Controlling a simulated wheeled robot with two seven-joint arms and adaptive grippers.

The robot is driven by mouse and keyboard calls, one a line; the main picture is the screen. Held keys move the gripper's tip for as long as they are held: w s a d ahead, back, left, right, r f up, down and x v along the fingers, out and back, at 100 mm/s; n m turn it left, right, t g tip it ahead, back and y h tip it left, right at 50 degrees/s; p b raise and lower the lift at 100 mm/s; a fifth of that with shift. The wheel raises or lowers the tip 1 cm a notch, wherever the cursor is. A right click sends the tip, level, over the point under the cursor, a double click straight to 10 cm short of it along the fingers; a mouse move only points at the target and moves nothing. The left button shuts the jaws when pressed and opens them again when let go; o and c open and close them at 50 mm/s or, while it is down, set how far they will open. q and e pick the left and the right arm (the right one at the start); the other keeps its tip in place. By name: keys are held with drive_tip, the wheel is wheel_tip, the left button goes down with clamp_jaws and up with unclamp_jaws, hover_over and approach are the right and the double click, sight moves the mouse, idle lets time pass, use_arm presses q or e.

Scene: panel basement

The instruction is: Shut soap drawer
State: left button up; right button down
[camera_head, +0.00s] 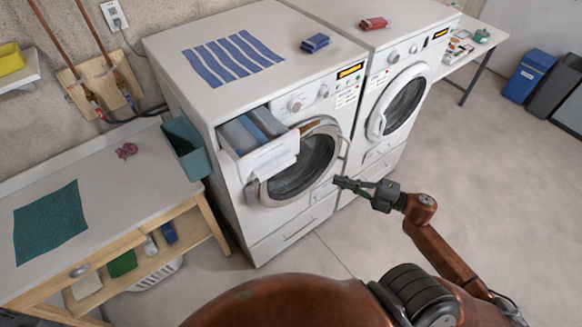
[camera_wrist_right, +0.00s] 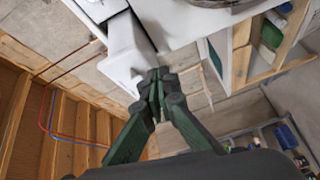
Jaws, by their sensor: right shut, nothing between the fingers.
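The soap drawer (camera_head: 268,158) is pulled out from the upper left of the near washing machine's front, with its blue-grey compartments showing. A white part that looks like the drawer (camera_wrist_right: 126,52) is just beyond my fingers in the right wrist view. My right gripper (camera_head: 340,182) is shut and empty, in front of the machine and to the right of the drawer in the head view. Its fingers also show in the right wrist view (camera_wrist_right: 156,82); I cannot tell whether they touch the white part. My left gripper is not in view.
The round door (camera_head: 302,165) of the near washing machine (camera_head: 290,235) is below and right of the drawer. A second machine (camera_head: 400,60) stands to its right. A teal bin (camera_head: 186,148) stands left of the drawer by the workbench (camera_head: 115,195).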

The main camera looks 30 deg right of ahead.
drive_tip(key=s+a+r+n+g+y, duration=0.3)
drive_tip(key=s+a+r+n, duration=0.15)
drive_tip(key=a+r, duration=0.25)
drive_tip(key=p, duration=0.4)
approach(276, 172)
drive_tip(key=a, duration=0.4)
drive_tip(key=w, duration=0.2)
drive_tip(key=w+p, duration=0.1)
drive_tip(key=w, duration=0.1)
drive_tip(key=shift+a+f+n, duration=0.1)
drive_tip(key=shift+a+n, duration=0.05)
drive_tip(key=shift+n, duration=0.1)
